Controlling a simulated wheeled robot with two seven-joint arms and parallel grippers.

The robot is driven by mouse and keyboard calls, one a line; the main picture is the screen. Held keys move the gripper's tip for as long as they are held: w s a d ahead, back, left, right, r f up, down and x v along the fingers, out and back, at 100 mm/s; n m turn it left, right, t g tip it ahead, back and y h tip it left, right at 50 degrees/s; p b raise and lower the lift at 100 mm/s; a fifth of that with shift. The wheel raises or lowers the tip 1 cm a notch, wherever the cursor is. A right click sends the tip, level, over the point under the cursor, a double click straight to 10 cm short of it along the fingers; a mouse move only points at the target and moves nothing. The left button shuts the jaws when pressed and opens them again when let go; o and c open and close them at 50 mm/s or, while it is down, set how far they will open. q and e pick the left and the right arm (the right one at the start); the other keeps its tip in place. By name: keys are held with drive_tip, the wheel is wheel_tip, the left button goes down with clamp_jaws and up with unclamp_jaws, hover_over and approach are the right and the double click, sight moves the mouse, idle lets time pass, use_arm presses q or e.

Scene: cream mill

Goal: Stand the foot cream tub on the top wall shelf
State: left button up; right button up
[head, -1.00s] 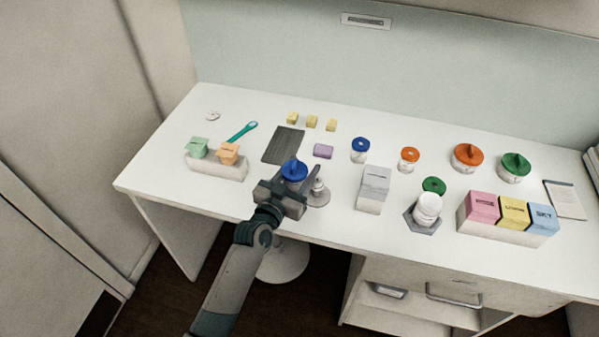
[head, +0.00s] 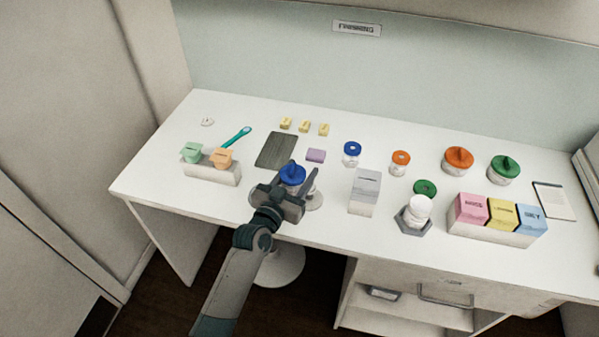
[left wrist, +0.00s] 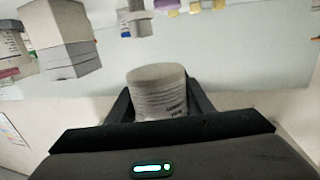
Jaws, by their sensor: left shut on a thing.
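My left gripper (head: 302,187) is over the front of the white desk and shut on a tub with a blue knobbed lid (head: 292,174). In the left wrist view the pale, round tub (left wrist: 158,92) sits between the fingers with lines of print on its side. The print is too small to read, so I cannot confirm that it is the foot cream tub. Most of its body is hidden by the gripper in the head view. I cannot make out the top wall shelf in either view. My right gripper is not in view.
A pale round stand (head: 315,201) is just right of the gripper. A grey-white block (head: 364,192), a white jar (head: 416,210) and a rack of coloured boxes (head: 490,233) stand to the right. Orange-lidded (head: 457,161) and green-lidded (head: 503,170) tubs stand behind. A dark mat (head: 276,150) lies behind the gripper.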

use_arm(q)
drive_tip(key=shift+s+a+f+b, duration=0.2)
drive_tip(key=shift+s+b, duration=0.15)
drive_tip(key=shift+b, duration=0.05)
drive_tip(key=s+a+f+n+t+y+b, duration=0.2)
drive_tip(key=s+a+n+y+b, duration=0.3)
drive_tip(key=s+a+b, duration=0.9)
drive_tip(key=s+a+y, duration=0.3)
drive_tip(key=s+a, duration=0.4)
drive_tip(key=a, duration=0.1)
drive_tip(key=shift+s+a+f+n+b, duration=0.15)
drive_tip(key=shift+a+n+b, duration=0.15)
drive_tip(key=shift+b, duration=0.1)
